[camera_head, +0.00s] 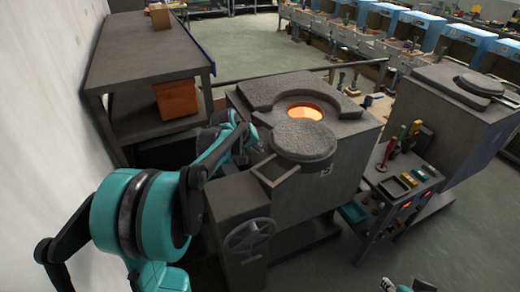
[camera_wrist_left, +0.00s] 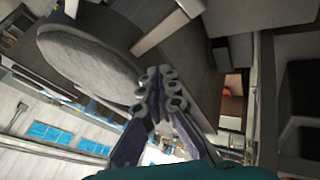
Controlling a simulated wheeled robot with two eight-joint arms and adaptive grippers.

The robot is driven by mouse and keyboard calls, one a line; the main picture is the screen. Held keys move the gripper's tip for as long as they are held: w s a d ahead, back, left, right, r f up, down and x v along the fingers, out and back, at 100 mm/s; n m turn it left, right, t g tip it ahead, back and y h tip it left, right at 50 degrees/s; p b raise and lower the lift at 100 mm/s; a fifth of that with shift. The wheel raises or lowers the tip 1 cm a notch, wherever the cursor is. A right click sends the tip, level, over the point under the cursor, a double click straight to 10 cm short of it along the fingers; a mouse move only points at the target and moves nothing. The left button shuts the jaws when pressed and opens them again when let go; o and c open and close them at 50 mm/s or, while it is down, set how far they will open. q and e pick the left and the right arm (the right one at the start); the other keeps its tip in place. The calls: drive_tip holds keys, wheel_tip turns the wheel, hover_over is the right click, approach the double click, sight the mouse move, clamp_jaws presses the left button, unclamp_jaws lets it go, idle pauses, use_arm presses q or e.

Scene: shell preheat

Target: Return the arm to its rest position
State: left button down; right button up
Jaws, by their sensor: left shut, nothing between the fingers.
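My left arm comes in from the left in the head view and reaches to the furnace (camera_head: 345,185). Its gripper (camera_head: 257,147) is beside the round grey lid (camera_head: 303,139), on the lid's left, and is partly hidden by my arm. In the left wrist view the gripper (camera_wrist_left: 157,78) is shut and empty. The lid (camera_wrist_left: 88,55) shows close by there, with a pale handle bar (camera_wrist_left: 168,28). The lid is off the furnace's glowing orange opening (camera_head: 305,112), in front of it. At the bottom edge, a small teal part of mine is cut off.
A dark two-level table (camera_head: 150,55) with an orange box (camera_head: 176,99) stands at the left by the white wall. A handwheel (camera_head: 248,238) is on the furnace front. A tool cart (camera_head: 385,195) and second furnace (camera_head: 455,105) stand right. Open floor lies at lower right.

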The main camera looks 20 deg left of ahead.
use_arm(q)
drive_tip(key=d+v, duration=0.1)
drive_tip(key=v, duration=0.7)
drive_tip(key=s+d+f+m+b, duration=0.2)
drive_tip(key=s+d+f+b, duration=0.3)
drive_tip(key=s+f+b, duration=0.3)
drive_tip(key=s+d+f+m+b, duration=0.2)
drive_tip(key=s+d+f+b, duration=0.3)
drive_tip(key=f, duration=0.9)
drive_tip(key=s+d+f+m+y+b, duration=0.1)
drive_tip(key=s+d+f+m+b, duration=0.2)
drive_tip(key=s+f+b, duration=0.8)
drive_tip(key=shift+s+d+b, duration=0.2)
drive_tip(key=shift+d+b, duration=0.25)
drive_tip(key=shift+d, duration=0.8)
use_arm(e)
wheel_tip(320, 180, down, 25)
drive_tip(key=shift+w+d, duration=0.4)
